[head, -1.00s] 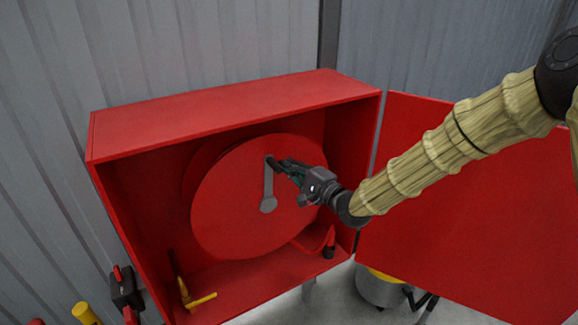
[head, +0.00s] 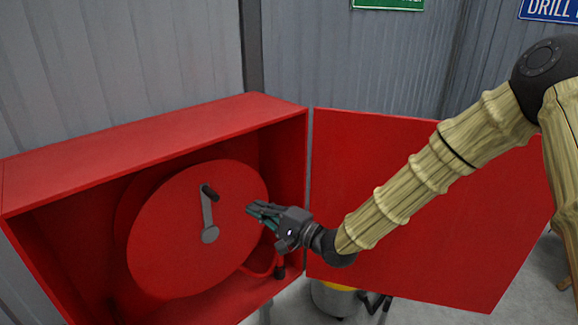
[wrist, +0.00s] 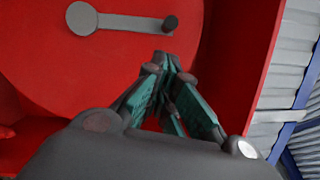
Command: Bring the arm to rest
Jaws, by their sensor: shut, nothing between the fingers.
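My gripper (head: 254,209) is shut and empty. In the head view it is in front of the open red cabinet, to the right of the reel's crank and apart from it. The red hose reel (head: 165,245) sits inside the cabinet. Its grey crank arm (head: 207,215) has a dark handle (head: 208,192) at its upper end. In the wrist view the closed fingertips (wrist: 172,58) show below the crank handle (wrist: 170,23), with the crank arm (wrist: 125,22) running left from it. My arm reaches in from the right.
The red cabinet (head: 150,135) stands against a grey corrugated wall, with its door (head: 370,150) swung open to the right behind my arm. A grey and yellow canister (head: 335,298) stands on the floor below the door. Green and blue signs hang above.

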